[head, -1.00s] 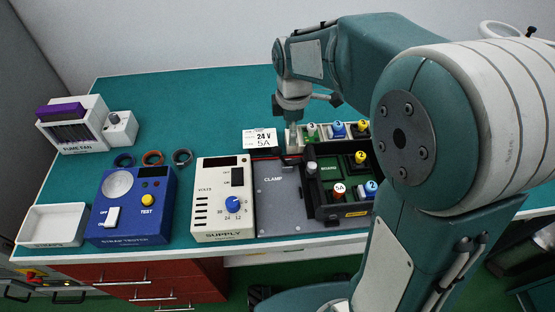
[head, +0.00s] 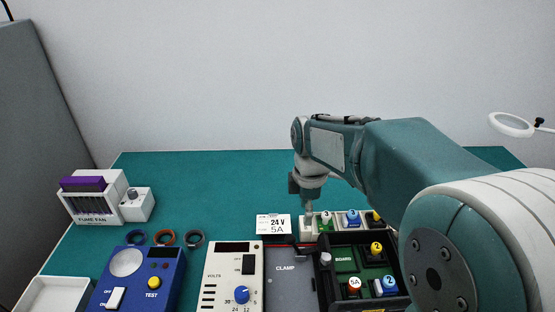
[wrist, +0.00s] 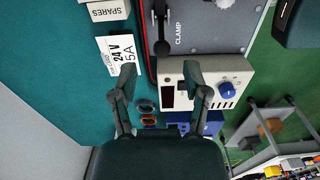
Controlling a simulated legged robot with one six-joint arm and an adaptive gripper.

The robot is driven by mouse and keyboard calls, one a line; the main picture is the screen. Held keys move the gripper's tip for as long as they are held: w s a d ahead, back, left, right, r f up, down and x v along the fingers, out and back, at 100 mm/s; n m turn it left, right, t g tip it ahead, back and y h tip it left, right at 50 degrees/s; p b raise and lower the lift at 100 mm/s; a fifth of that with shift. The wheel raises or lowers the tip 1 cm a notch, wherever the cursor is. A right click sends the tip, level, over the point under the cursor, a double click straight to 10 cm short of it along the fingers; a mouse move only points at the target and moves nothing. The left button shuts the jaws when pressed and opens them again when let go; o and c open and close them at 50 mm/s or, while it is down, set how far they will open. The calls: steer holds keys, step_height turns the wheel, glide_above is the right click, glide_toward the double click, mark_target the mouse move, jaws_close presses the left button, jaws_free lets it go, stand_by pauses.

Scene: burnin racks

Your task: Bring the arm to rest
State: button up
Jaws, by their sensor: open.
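My gripper (head: 308,205) hangs from my bent arm over the back of the bench, near the left end of the white spares rack in the head view. In the wrist view my gripper (wrist: 158,75) has its two fingers spread wide with nothing between them. The supply (wrist: 235,75) and the card reading 24 V 5A (wrist: 121,50) show beyond the fingers. My fingertips are small and partly merged with the rack in the head view, so I cannot tell their exact height.
The clamp plate (head: 290,290) and black board fixture (head: 340,240) lie in front of my arm. The supply (head: 228,275), blue tester (head: 135,280), rings (head: 165,238), fume fan (head: 95,200) and white tray (head: 52,295) stand left. The back of the green bench (head: 220,180) is clear.

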steer(key=s+d+r+m+t, duration=0.2)
steer(key=s+m, duration=0.6)
steer(key=s, duration=0.1)
steer(key=s+d+r+m+t, duration=0.3)
steer(key=s+m, duration=0.6)
steer(key=s, duration=0.1)
steer(key=shift+d+r+m+t, duration=0.15)
steer(key=shift+d+m+t, duration=0.15)
steer(key=shift+d, duration=0.05)
steer(key=shift+w, duration=0.1)
